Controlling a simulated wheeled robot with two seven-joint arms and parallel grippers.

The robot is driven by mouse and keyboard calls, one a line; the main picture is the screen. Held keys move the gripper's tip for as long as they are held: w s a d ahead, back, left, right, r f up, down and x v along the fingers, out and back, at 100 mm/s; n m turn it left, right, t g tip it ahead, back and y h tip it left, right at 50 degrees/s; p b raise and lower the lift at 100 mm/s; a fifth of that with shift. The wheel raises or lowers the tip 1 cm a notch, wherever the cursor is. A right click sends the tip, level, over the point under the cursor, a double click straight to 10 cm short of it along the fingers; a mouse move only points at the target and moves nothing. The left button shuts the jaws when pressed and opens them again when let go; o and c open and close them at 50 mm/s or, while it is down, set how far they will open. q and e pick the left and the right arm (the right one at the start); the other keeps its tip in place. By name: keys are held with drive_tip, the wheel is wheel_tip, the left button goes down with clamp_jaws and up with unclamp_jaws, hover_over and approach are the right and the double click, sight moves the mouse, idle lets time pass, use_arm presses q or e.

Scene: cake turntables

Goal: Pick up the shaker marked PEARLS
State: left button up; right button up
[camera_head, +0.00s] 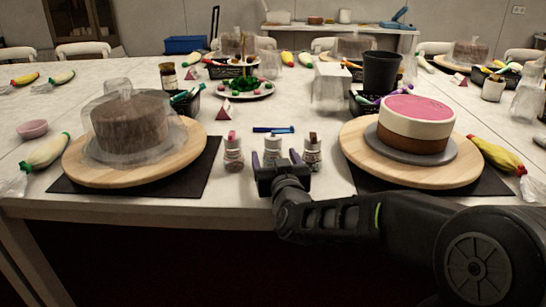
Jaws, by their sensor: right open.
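Three small shakers stand in a row near the table's front edge, between the two turntables: a left shaker (233,154), a middle shaker (272,147) and a right shaker (312,153). Their markings are too small to read, so I cannot tell which is marked PEARLS. My right gripper (275,159) is open, its fingers pointing away over the front edge. The middle shaker shows between the two fingers, its lower part hidden by the gripper. I cannot tell whether the fingers touch it. My left gripper is not in view.
A covered brown cake sits on the left wooden turntable (75,165); a pink-topped cake sits on the right wooden turntable (470,174). A blue tool (273,130) lies behind the shakers. Piping bags (45,151) lie at the outer sides. Some tabletop behind the shakers is clear.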

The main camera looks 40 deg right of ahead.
drive_tip(key=shift+w+d, duration=0.15)
drive_tip(key=shift+w, duration=0.15)
idle(0.4)
clamp_jaws()
idle(0.6)
